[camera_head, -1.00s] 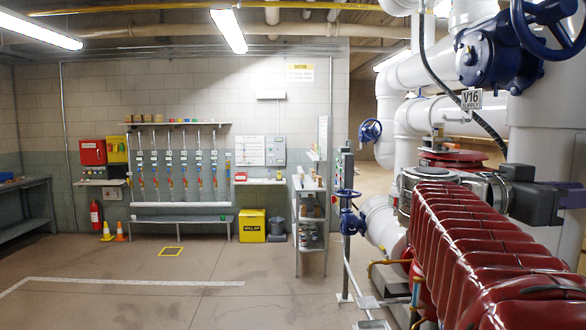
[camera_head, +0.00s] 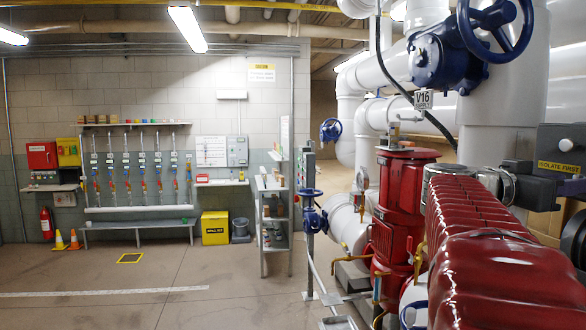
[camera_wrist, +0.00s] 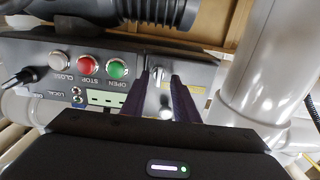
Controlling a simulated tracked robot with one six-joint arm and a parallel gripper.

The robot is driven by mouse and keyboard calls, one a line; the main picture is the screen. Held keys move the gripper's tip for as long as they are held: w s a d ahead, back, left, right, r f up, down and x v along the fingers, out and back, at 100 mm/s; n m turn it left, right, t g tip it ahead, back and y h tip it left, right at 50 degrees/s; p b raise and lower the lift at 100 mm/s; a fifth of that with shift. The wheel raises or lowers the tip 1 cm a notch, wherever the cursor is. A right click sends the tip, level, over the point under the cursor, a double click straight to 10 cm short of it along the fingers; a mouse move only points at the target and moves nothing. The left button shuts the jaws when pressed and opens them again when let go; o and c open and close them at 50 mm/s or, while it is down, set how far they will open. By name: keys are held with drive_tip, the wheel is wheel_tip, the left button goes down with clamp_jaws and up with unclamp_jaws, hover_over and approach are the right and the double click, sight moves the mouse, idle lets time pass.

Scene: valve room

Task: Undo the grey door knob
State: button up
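A round grey knob (camera_head: 566,145) sits on a dark grey box (camera_head: 550,140) at the right edge of the head view, above a yellow "ISOLATE FIRST" label. In the wrist view, the dark panel (camera_wrist: 45,60) appears upside down. Between my fingers there show a pale metal fitting (camera_wrist: 165,84) and, below it, a pale round knob (camera_wrist: 166,113); I cannot tell which matches the head view's knob. My gripper (camera_wrist: 162,80) is open, its two dark fingers apart on either side of these. I cannot tell whether they touch. The fingers cannot be made out in the head view.
Beside my fingers are green OPEN (camera_wrist: 117,69), red STOP (camera_wrist: 87,65) and grey CLOSE (camera_wrist: 58,61) buttons. A black ribbed part (camera_wrist: 160,10) lies beyond the panel. A thick pale pipe (camera_wrist: 260,70) stands right. A red machine (camera_head: 402,200) stands left of my arm.

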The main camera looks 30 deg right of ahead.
drive_tip(key=shift+s+d, duration=0.3)
drive_tip(key=shift+d, duration=0.3)
drive_tip(key=shift+c, duration=0.3)
